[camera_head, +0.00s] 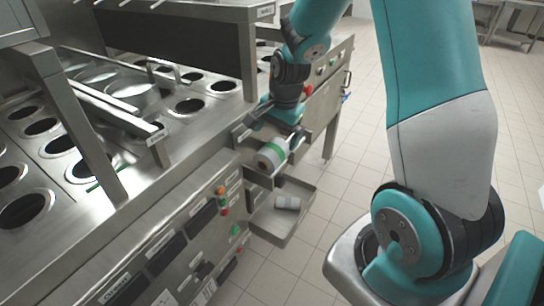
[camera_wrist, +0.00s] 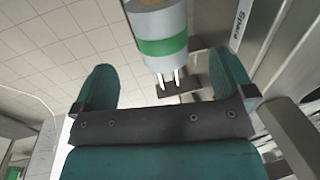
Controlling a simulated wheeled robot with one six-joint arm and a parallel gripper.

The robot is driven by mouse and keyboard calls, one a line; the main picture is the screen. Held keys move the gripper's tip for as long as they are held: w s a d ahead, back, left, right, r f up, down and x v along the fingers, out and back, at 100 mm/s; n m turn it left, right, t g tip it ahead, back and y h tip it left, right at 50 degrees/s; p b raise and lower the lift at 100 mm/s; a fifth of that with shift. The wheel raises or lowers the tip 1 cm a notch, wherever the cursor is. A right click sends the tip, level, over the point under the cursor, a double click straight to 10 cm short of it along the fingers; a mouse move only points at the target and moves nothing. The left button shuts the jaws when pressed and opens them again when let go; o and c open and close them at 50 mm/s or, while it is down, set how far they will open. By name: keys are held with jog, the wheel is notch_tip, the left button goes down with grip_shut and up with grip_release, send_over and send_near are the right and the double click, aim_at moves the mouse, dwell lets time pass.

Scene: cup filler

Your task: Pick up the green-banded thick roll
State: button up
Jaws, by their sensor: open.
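The green-banded thick roll (camera_head: 271,154) is whitish with a green band. It lies at a holder on the front of the steel counter. My gripper (camera_head: 281,140) is right at the roll, its fingers apart. In the wrist view the roll (camera_wrist: 162,47) shows at the top, cut off by the frame edge. Two thin metal prongs show just below the roll's end. The roll's far end is hidden.
A lower tray (camera_head: 283,238) sticks out below, with another pale roll (camera_head: 287,202) lying in it. The steel counter (camera_head: 205,140) has round openings and its front has buttons and labels. Tiled floor (camera_head: 345,200) is free to the right.

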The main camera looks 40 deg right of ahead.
aim_at(273, 148)
jog(key=f, duration=0.3)
jog(key=shift+w+a+f, duration=0.1)
jog(key=shift+w+f, duration=0.1)
jog(key=shift+w, duration=0.1)
jog(key=shift+w+d+f, duration=0.1)
jog(key=shift+w+f, duration=0.1)
jog(key=shift+f, duration=0.7)
jog(key=shift+w+d+f, duration=0.1)
jog(key=shift+w+f, duration=0.1)
jog(key=shift+f, duration=0.65)
jog(key=shift+w+f, duration=0.2)
jog(key=shift+f, duration=0.7)
jog(key=c, duration=1.1)
jog(key=shift+c, duration=0.2)
jog(key=shift+r, duration=0.15)
